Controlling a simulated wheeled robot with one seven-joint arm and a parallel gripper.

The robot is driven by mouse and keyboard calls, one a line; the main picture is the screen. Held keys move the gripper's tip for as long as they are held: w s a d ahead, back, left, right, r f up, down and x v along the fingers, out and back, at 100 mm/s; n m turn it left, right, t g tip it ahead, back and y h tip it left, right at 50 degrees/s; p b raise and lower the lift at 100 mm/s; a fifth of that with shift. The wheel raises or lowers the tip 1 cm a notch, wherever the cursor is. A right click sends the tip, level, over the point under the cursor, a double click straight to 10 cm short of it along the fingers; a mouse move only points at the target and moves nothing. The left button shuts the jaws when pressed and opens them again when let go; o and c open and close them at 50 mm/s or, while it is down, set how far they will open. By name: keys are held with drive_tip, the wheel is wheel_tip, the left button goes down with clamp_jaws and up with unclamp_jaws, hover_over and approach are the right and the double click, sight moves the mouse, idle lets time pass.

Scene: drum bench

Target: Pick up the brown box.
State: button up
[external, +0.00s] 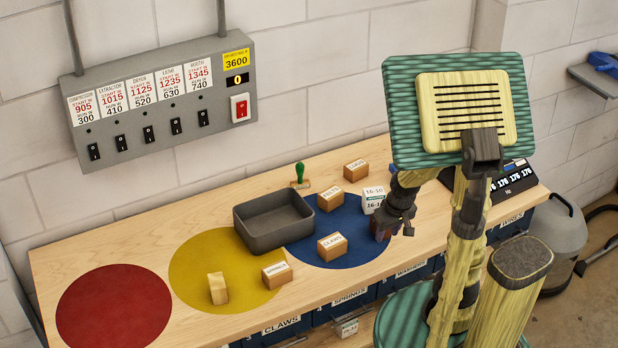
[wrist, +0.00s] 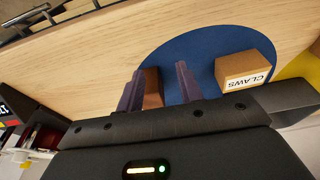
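A small reddish-brown box (wrist: 152,86) shows between the two purple fingers of my gripper (wrist: 160,88) in the wrist view. It lies close to the left finger, and blue mat shows between it and the right finger. My gripper is open. In the external view my gripper (external: 384,228) is low at the right edge of the blue circle (external: 350,262), and it hides most of the box there. A tan box labelled CLAWS (external: 331,247) stands to the left of my gripper; it also shows in the wrist view (wrist: 245,72).
A grey open bin (external: 262,236) stands left of the blue circle. Tan boxes for FELTS (external: 330,201), LUGS (external: 356,170) and SPRINGS (external: 277,276), a plain one (external: 218,289), and a white carton (external: 374,202) stand around. The red circle (external: 113,308) is clear.

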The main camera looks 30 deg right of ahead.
drive_tip(key=shift+o, duration=0.4)
drive_tip(key=o, duration=1.1)
drive_tip(key=w+a+r+g+p, duration=0.1)
drive_tip(key=w+a+r+p, duration=0.45)
drive_tip(key=r+p, duration=0.35)
wheel_tip(320, 180, up, 5)
drive_tip(key=n+g+p, duration=0.1)
drive_tip(key=g+p, duration=0.1)
drive_tip(key=p, duration=0.4)
hover_over(333, 239)
drive_tip(key=shift+w+f, duration=0.1)
drive_tip(key=shift+f, duration=0.1)
wheel_tip(333, 239, down, 12)
drive_tip(key=shift+f+p, duration=0.1)
drive_tip(key=shift+p, duration=0.3)
